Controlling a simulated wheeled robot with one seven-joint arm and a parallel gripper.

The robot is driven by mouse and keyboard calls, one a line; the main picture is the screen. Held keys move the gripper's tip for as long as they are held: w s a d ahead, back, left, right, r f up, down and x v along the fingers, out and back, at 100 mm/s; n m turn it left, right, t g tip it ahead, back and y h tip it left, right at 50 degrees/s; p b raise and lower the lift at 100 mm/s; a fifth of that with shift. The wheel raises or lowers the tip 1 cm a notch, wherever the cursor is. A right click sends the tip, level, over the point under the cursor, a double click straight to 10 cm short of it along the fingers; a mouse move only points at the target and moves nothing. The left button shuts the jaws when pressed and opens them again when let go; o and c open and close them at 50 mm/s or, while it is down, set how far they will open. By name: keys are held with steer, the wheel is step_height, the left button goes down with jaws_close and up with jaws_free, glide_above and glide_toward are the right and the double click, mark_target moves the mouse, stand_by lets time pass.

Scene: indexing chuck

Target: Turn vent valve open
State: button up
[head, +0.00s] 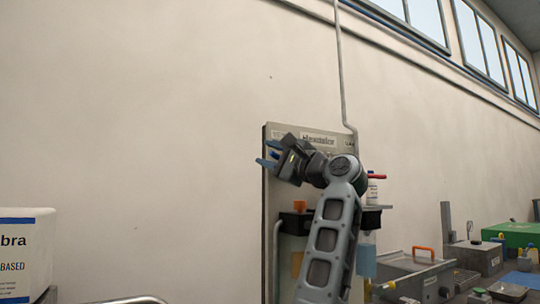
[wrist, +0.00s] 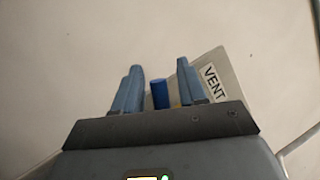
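My gripper (head: 267,153) is raised at the left edge of the grey panel (head: 310,138) in the head view, its blue-grey fingers pointing left. In the wrist view my gripper (wrist: 160,68) is open, one finger on each side of a blue cylindrical piece (wrist: 160,95). Gaps show between this piece and both fingers. It may be the vent valve's handle; I cannot tell for sure. A plate with a "VENT" label (wrist: 213,82) stands tilted just right of the right finger. A bit of yellow shows beside that finger. The base of the blue piece is hidden by my gripper.
A red handle (head: 376,176) and a bottle (head: 372,192) are right of my arm. A pipe (head: 341,70) runs up the wall from the panel. Metal fixtures (head: 415,275) and a green box (head: 510,234) fill the right. The wall left of the panel is bare.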

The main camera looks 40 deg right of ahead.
mark_target(278, 156)
steer(key=b+v, duration=0.1)
steer(key=v, duration=0.6)
steer(key=shift+s+f+b, duration=0.15)
steer(key=shift+s+b, duration=0.15)
steer(key=shift+s, duration=0.05)
